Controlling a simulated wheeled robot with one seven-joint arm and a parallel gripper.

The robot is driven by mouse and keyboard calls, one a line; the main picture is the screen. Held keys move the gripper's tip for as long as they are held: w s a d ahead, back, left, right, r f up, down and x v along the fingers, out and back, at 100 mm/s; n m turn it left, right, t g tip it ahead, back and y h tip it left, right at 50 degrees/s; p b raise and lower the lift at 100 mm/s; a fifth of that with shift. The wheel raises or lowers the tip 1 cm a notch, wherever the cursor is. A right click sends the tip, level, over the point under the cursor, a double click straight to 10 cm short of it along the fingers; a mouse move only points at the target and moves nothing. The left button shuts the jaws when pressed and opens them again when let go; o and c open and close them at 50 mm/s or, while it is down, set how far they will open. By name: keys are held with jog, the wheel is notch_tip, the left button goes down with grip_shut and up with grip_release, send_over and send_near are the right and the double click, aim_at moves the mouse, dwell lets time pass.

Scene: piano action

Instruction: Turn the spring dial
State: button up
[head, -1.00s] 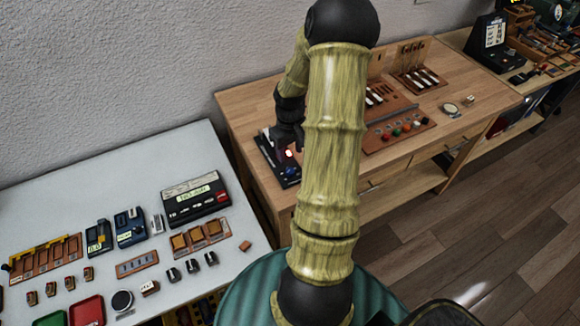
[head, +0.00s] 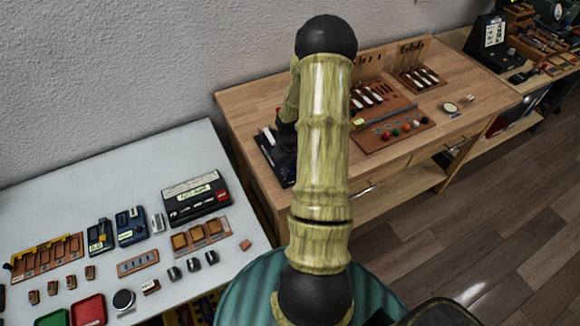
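A dark device (head: 266,146) lies at the left end of the wooden bench, mostly hidden behind my arm. I cannot make out the spring dial on it. My gripper is hidden behind my arm's links, near that device. Whether it is open or shut, or touches anything, does not show.
The wooden bench (head: 245,105) also carries a brown board with coloured knobs (head: 394,132) and racks with white-tipped parts (head: 423,78). The pale table (head: 60,190) at left holds a black device with a green display (head: 196,196), brown blocks and trays. Bare wood lies left of the dark device.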

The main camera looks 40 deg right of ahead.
aim_at(290, 170)
jog(key=c, duration=0.4)
jog(key=shift+m, duration=0.3)
jog(key=shift+m, duration=1)
jog(key=o, duration=1)
jog(key=shift+b, duration=0.3)
notch_tip(290, 170, up, 18)
jog(key=shift+f+b, duration=0.25)
jog(key=shift+b, duration=0.55)
